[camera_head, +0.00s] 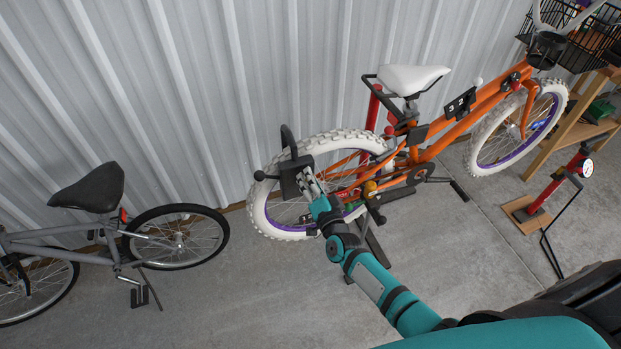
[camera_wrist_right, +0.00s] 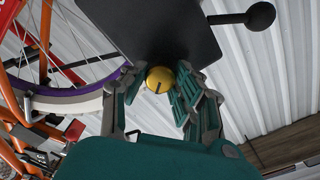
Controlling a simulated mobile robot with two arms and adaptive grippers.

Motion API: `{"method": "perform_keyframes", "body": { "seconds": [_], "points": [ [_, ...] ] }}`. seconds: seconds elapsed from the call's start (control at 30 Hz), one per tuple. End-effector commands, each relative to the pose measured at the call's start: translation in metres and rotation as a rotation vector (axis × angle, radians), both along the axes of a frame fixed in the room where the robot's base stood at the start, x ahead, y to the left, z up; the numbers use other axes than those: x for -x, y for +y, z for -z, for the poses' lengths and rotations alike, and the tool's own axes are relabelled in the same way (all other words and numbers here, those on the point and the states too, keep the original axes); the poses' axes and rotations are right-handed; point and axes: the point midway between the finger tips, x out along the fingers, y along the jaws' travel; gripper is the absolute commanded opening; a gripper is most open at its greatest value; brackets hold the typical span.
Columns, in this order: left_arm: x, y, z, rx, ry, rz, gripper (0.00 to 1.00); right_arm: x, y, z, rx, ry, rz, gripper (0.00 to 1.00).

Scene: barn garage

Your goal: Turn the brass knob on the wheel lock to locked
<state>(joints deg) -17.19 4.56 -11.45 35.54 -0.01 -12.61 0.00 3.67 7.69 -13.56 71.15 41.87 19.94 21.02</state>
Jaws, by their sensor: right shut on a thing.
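The wheel lock (camera_head: 289,180) is a dark box with a black shackle, at the rear wheel of the orange bike. A rod with a black ball sticks out from its left side in the head view. In the right wrist view the dark lock body (camera_wrist_right: 150,25) fills the upper middle, and the round brass knob (camera_wrist_right: 160,78) sits below it with a short dark mark on its face. My right gripper (camera_head: 309,186) is at the lock; in the wrist view its fingers (camera_wrist_right: 158,92) are shut on the knob from both sides. In the head view the knob is hidden. My left gripper is not in view.
The orange bike (camera_head: 455,135) has white tyres and stands along the corrugated wall. A grey bike (camera_head: 85,232) stands at the left. A red floor pump (camera_head: 560,180) and a wooden bench (camera_head: 575,130) are at the right.

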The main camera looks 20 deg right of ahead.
Motion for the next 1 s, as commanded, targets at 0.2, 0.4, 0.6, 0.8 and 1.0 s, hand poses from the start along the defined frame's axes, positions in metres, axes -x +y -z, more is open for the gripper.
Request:
{"method": "perform_keyframes", "body": {
  "seconds": [0.2,0.4,0.6,0.8,1.0],
  "points": [
    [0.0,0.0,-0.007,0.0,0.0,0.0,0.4,0.0,0.001,0.0,0.206,0.003,0.0,0.0],
    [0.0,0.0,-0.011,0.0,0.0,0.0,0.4,0.0,0.0,0.0,0.397,0.004,0.0,0.0],
    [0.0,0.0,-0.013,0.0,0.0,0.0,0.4,0.0,0.0,0.0,0.58,0.003,-0.001,0.0],
    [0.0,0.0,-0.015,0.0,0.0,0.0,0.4,0.0,0.001,0.001,0.734,0.004,-0.002,0.0],
    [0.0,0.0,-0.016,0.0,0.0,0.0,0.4,0.0,0.001,0.001,0.846,0.004,-0.002,0.0]
  ]
}}
